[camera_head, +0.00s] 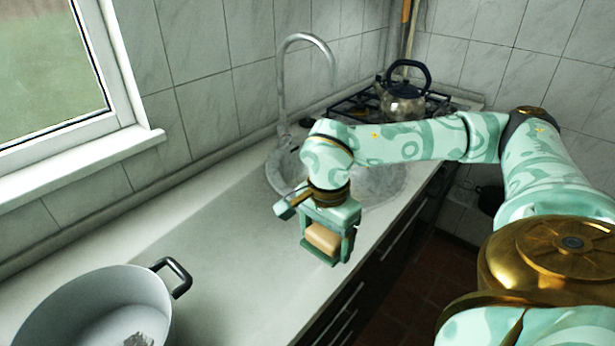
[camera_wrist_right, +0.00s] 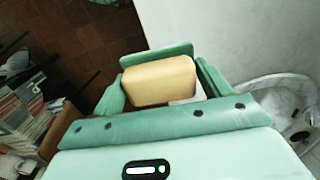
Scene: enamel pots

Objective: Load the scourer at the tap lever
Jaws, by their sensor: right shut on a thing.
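My right gripper (camera_head: 327,248) is shut on a tan block (camera_head: 323,238), which looks like the sponge scourer. It holds the block above the front of the counter, before the sink. The right wrist view shows the tan block (camera_wrist_right: 160,80) between the green fingers, with a small pale patch beside it. The tall curved tap (camera_head: 283,90) stands behind the sink, beyond the gripper and to its left in the head view. I cannot make out its lever clearly; my wrist is close to the tap's base in the picture. My left gripper is out of view.
A pale pot (camera_head: 95,300) with a dark handle stands at the near left, a small greyish thing inside. The round sink (camera_head: 385,185) is partly hidden by my right arm. A kettle (camera_head: 403,100) stands on the hob. The counter (camera_head: 215,250) between pot and sink is clear.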

